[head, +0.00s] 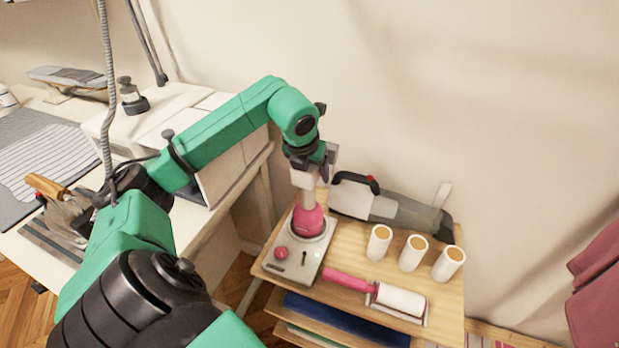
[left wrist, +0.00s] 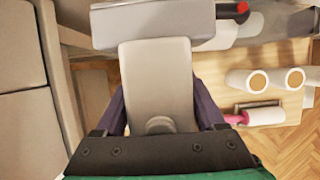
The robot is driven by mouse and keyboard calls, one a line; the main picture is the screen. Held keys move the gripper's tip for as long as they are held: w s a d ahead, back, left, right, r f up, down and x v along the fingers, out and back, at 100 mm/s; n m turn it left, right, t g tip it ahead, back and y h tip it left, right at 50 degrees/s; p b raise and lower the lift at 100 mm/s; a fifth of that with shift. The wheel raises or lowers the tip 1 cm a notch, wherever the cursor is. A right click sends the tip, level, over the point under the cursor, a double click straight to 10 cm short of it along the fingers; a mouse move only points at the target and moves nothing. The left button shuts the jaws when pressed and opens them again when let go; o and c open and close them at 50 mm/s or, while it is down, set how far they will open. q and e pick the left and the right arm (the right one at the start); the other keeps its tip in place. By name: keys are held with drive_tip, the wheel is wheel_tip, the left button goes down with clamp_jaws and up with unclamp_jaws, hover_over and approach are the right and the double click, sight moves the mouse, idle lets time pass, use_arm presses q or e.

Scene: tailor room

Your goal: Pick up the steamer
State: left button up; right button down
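The steamer (head: 308,216) has a pink lower body and a pale grey upper part. It stands upright, its pink end at the dark round seat of a white base unit (head: 289,267) on a small wooden shelf table. My left gripper (head: 305,172) is at its upper part. In the left wrist view the steamer's pale grey body (left wrist: 156,85) fills the space between the two fingers of my left gripper (left wrist: 157,100), which lie against both sides. The pink part is hidden there. My right gripper is not in view.
The wooden shelf table (head: 350,238) also holds a grey handheld device (head: 390,210), several white rolls (head: 413,253) and a pink-handled lint roller (head: 400,299). A white sewing table (head: 215,235) stands at left. The wall is close behind; the space above the rolls is free.

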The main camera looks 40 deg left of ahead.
use_arm(q)
drive_tip(key=c, duration=0.5)
drive_tip(key=shift+r, duration=0.1)
drive_tip(key=shift+w, duration=0.1)
